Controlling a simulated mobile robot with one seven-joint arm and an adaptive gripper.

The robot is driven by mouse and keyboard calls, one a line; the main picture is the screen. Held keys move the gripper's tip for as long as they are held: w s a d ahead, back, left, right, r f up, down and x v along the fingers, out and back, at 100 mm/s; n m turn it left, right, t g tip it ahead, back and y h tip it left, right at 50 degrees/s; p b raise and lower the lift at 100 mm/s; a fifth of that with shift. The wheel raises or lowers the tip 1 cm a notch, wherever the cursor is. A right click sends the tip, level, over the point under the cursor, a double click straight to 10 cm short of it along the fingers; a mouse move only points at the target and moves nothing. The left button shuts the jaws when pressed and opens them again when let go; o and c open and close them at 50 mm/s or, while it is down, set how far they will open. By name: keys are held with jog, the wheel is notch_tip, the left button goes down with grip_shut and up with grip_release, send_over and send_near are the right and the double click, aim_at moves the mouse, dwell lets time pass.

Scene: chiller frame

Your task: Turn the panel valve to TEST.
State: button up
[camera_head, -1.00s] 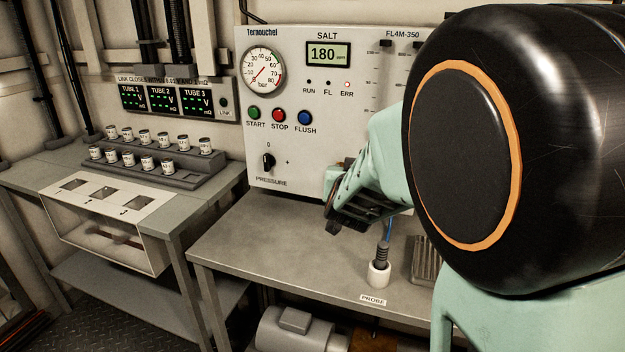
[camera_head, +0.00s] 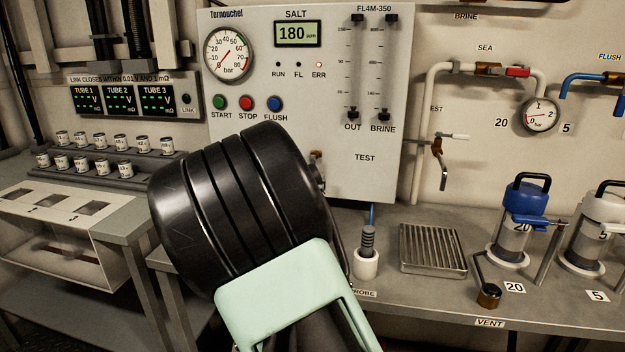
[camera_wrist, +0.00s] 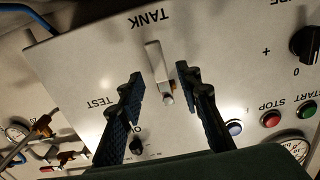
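The panel valve shows in the wrist view as a pale flat lever (camera_wrist: 156,62), with brass beside its lower end. The lever points toward the TANK label (camera_wrist: 151,20). The TEST label (camera_wrist: 101,103) is at the left; it also shows in the head view (camera_head: 365,157). My gripper (camera_wrist: 161,79) is open, with its two dark fingers spread on either side of the lever's lower end. I see gaps between the fingers and the lever, but cannot tell the depth. In the head view, my arm hides the gripper and most of the valve.
The grey panel (camera_head: 355,183) carries a gauge (camera_head: 229,54), buttons and a PRESSURE knob (camera_wrist: 304,44). A probe in a white holder (camera_head: 366,262) and a ridged drain tray (camera_head: 432,249) stand on the bench. Blue-topped (camera_head: 520,205) and white-topped (camera_head: 600,225) canisters stand at the right.

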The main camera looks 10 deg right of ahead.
jog(key=shift+x, duration=2.15)
jog(key=shift+s, duration=0.1)
grip_shut()
